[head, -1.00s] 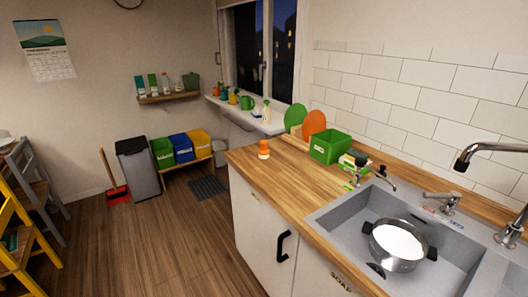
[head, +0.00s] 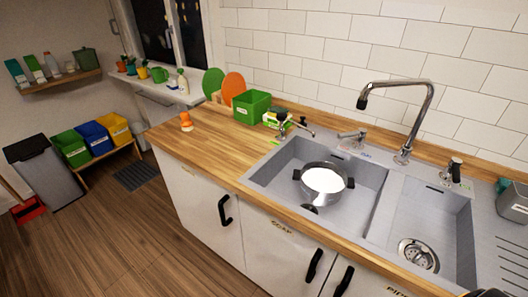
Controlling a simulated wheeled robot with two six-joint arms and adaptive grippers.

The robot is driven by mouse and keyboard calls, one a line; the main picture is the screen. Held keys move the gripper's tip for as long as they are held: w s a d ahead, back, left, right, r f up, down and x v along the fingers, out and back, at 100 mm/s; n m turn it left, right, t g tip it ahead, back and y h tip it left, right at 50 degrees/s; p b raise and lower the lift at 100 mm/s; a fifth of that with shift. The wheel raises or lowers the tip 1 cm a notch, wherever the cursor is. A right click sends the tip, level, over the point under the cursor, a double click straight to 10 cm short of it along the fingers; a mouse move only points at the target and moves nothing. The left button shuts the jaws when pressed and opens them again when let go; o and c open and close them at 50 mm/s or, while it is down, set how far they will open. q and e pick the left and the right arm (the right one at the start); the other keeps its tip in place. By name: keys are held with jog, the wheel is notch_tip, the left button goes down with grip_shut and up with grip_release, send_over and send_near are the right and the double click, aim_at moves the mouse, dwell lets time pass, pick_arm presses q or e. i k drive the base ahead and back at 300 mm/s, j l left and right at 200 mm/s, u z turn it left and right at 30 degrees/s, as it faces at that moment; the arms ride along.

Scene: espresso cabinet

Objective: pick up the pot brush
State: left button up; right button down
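A small orange object (head: 186,121) stands on the wooden worktop left of the sink; it may be the pot brush, but it is too small to tell. A dark-topped item (head: 282,117) stands at the sink's back left corner, and I cannot tell what it is. A grey caddy (head: 513,204) at the far right holds something dark. No gripper can be made out in the head view. A dark shape at the bottom right edge is cut off and unclear.
A steel pot (head: 322,184) with white contents sits in the left basin of the grey sink (head: 262,176). A tall tap (head: 403,155) rises behind. A green box (head: 251,107) stands on the worktop (head: 215,140). The floor (head: 120,230) before the cabinets is clear.

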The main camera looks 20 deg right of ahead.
aim_at(186, 124)
jog(key=i+j+z, duration=0.15)
jog(key=z, duration=1.1)
jog(key=i+j+z, duration=0.15)
jog(key=j+z, duration=0.2)
jog(key=j, duration=0.45)
jog(key=j+z, duration=0.35)
jog(key=j, duration=0.4)
jog(key=j+z, duration=0.35)
jog(key=j, duration=0.5)
